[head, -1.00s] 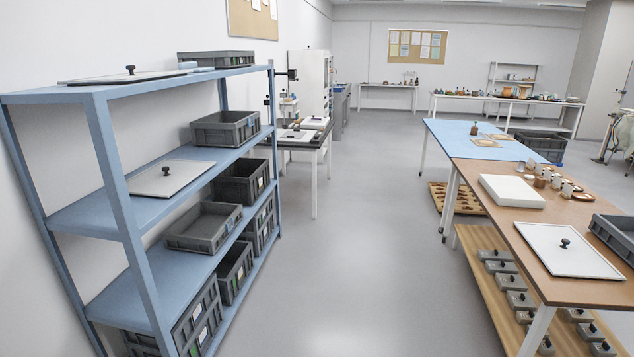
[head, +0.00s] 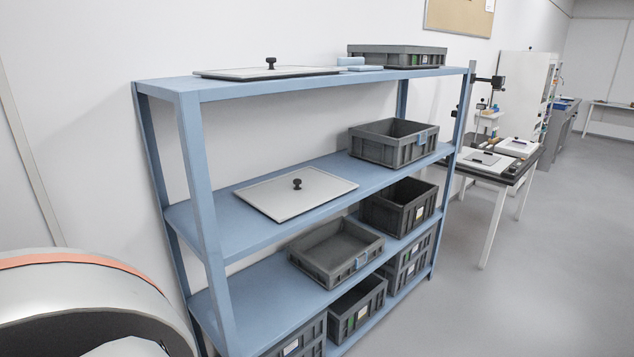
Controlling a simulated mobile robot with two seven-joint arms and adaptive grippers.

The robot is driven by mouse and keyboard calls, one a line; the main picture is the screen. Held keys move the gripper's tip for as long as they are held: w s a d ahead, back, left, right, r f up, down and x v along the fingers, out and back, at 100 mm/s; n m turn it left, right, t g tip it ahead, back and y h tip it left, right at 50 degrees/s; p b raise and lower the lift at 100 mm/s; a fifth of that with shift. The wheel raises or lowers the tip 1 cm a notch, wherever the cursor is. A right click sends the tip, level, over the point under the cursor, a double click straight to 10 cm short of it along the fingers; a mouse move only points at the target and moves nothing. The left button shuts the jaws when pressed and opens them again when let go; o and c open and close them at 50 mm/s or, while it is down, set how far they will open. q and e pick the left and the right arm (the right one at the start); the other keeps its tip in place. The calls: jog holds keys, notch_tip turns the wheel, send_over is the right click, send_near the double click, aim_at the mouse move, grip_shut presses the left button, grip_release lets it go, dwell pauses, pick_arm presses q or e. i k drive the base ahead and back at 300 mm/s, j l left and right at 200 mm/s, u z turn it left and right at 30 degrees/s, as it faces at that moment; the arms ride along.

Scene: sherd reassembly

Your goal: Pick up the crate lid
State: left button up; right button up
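Two flat, light grey lids with black knobs show on the blue shelf unit. One crate lid (head: 269,200) lies flat on the second shelf from the top, left of an open grey crate. The other lid (head: 240,73) lies on the top shelf, seen nearly edge-on. I cannot tell from the frames which one is the task's lid. Neither of my grippers is in view. A rounded grey part with an orange band at the lower left looks like part of my arm.
The blue shelf unit (head: 187,140) also holds an open grey crate (head: 393,144), a shallow grey crate (head: 335,251) and several deeper crates below. A low grey crate (head: 397,56) sits on top. A white-legged table (head: 489,170) stands beyond. The floor at right is clear.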

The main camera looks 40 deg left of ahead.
aim_at(283, 197)
jog(key=i+u, duration=0.25)
jog(key=i, duration=0.15)
jog(key=i+l+u, duration=0.55)
jog(key=i, duration=0.15)
jog(key=i+l+u, duration=0.2)
jog(key=u, duration=0.2)
jog(key=i+l+u, duration=0.6)
jog(key=l+u, duration=0.2)
jog(key=i+l+u, duration=0.15)
jog(key=l+u, duration=0.25)
